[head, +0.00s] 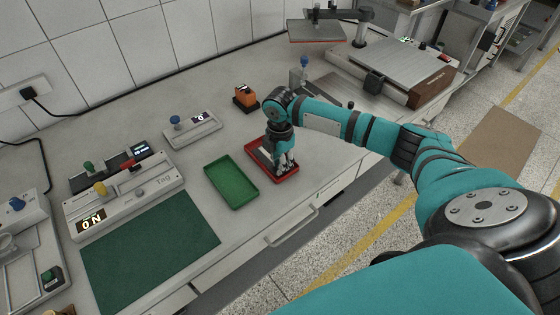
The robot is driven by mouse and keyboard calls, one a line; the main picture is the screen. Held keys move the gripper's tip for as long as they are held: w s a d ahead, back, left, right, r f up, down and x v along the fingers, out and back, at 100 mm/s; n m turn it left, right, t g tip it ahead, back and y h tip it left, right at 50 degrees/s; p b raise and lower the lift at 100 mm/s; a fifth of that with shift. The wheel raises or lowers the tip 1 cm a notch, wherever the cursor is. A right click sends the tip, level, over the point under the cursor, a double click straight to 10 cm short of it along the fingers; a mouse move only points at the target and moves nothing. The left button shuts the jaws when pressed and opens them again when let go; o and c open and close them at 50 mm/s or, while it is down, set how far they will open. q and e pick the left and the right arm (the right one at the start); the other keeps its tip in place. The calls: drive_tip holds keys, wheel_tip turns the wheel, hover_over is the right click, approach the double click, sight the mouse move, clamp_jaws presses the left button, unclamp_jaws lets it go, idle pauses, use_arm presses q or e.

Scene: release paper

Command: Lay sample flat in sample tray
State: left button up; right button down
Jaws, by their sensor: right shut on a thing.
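My right gripper (284,167) points down into a shallow red tray (291,174) on the bench. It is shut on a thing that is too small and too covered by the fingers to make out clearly. A pale grey patch shows inside the red tray beside the fingers; I cannot tell if it is the sample. A shallow green tray (231,182) lies just left of the red one and looks empty. Which of the two is the sample tray is not marked. My left gripper is not in view.
A dark green mat (150,252) lies at the front left. A flat-topped machine (405,65) stands at the back right.

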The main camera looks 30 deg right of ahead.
drive_tip(key=c, duration=1.5)
unclamp_jaws()
drive_tip(key=shift+f, duration=0.1)
wheel_tip(320, 180, up, 12)
drive_tip(key=shift+r+b, duration=0.2)
drive_tip(key=shift+b, duration=0.5)
drive_tip(key=shift+f, duration=0.1)
